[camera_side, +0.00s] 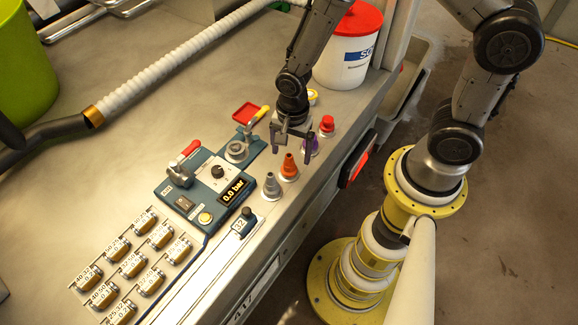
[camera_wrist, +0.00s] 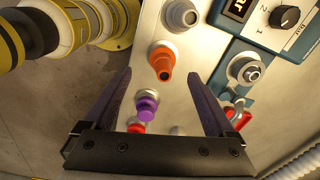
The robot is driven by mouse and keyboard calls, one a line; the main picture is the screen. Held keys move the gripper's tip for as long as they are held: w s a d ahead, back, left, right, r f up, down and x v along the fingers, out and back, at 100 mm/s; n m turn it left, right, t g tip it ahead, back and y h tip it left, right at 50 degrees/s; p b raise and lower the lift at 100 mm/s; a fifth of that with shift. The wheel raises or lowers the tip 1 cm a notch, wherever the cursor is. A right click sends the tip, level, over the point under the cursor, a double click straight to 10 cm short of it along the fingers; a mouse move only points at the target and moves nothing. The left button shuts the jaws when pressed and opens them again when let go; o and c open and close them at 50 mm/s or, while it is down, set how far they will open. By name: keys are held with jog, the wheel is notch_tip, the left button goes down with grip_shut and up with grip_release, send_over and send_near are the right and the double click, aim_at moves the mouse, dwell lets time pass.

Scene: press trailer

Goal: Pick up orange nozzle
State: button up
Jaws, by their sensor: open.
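The orange nozzle (camera_side: 289,168) stands upright on the metal bench, between a grey nozzle (camera_side: 271,187) and a purple nozzle (camera_side: 311,146). In the wrist view the orange nozzle (camera_wrist: 162,61) lies ahead of the fingertips, near the middle of the gap. My gripper (camera_side: 291,150) is open and empty, pointing down above the row of nozzles. In the wrist view its two dark fingers (camera_wrist: 165,85) are spread wide, with the purple nozzle (camera_wrist: 147,106) showing between them. A red nozzle (camera_side: 326,125) stands at the far end of the row, partly hidden in the wrist view.
A blue control panel (camera_side: 205,192) with a display and knob sits left of the row. A white bucket with a red lid (camera_side: 350,50) stands behind. The bench edge runs along the right.

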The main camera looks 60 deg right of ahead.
aim_at(289, 163)
jog(key=shift+w+f, duration=0.15)
jog(key=shift+f, duration=1.4)
jog(key=shift+w+f, duration=0.15)
jog(key=shift+f, duration=1.35)
grip_shut()
jog(key=shift+r, duration=0.1)
